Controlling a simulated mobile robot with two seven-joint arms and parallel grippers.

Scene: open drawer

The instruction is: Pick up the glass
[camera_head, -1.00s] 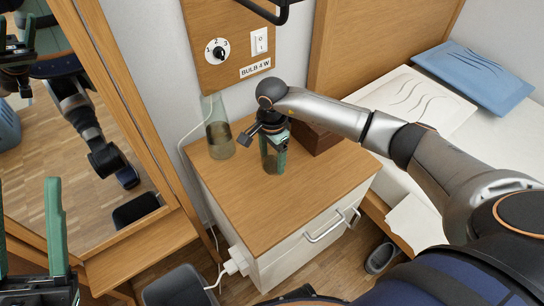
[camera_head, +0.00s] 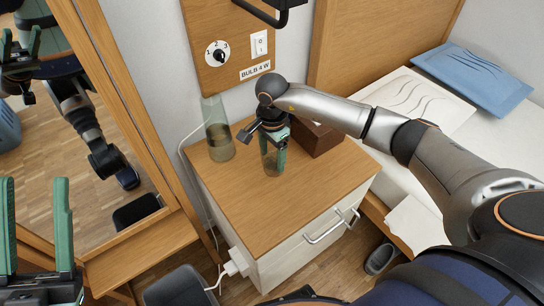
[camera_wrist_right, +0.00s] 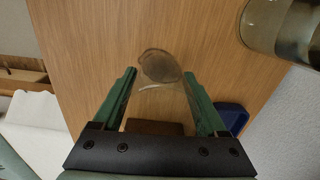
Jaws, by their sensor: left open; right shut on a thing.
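A clear glass (camera_head: 271,160) stands upright on the wooden top of the bedside cabinet (camera_head: 270,215), near its back. My right gripper (camera_head: 274,145) reaches down to it from above, its green fingers shut on the glass's sides. In the right wrist view the two fingers (camera_wrist_right: 160,88) flank the see-through glass (camera_wrist_right: 158,66), and its rim is hard to make out. I cannot tell whether its base touches the cabinet top. My left gripper (camera_head: 35,182) is open and empty at the lower left, far from the glass.
A taller clear vessel (camera_head: 219,140) stands at the cabinet's back left by the wall; it also shows in the wrist view (camera_wrist_right: 285,25). A brown box (camera_head: 318,138) sits just right of my right gripper. The cabinet top's front is clear. A bed (camera_head: 385,95) stands right.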

